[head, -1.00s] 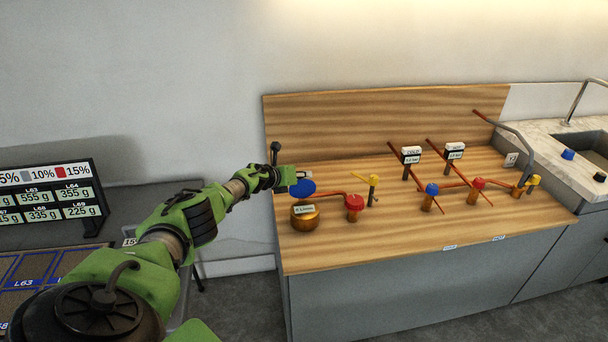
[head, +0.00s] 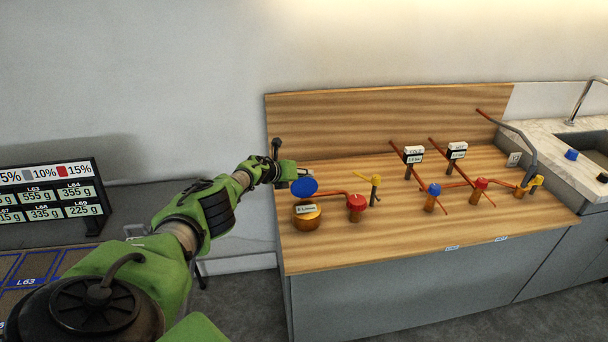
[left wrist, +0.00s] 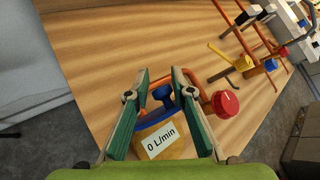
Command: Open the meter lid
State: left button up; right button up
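The meter (head: 307,222) is a round brass body with a white label on the wooden bench. In the left wrist view its label reads 0 L/min (left wrist: 162,142). Its round blue lid (head: 304,187) stands raised above the body, the dial face uncovered. The lid also shows in the left wrist view (left wrist: 152,97), between the fingers. My left gripper (head: 300,173) is just behind and above the lid. In the left wrist view its fingers (left wrist: 160,78) are spread apart, with nothing gripped. I cannot tell whether a finger touches the lid. My right gripper is not in view.
A red-knobbed valve (head: 356,207) stands right of the meter, with a yellow-handled valve (head: 375,184) beyond it. Blue (head: 433,193) and red (head: 480,187) valves, pipes and gauges fill the right. The bench front (head: 390,245) is clear. A backboard (head: 390,120) rises behind.

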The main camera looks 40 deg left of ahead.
pick_arm(q)
jog(key=shift+o, duration=0.9)
jog(key=shift+s+a+f, duration=0.3)
jog(key=shift+f, duration=0.05)
jog(key=shift+w+d+r, duration=0.1)
jog(key=shift+w+d, duration=0.05)
jog(key=shift+w, duration=0.05)
jog(key=v, duration=1.2)
jog(key=shift+w, duration=0.1)
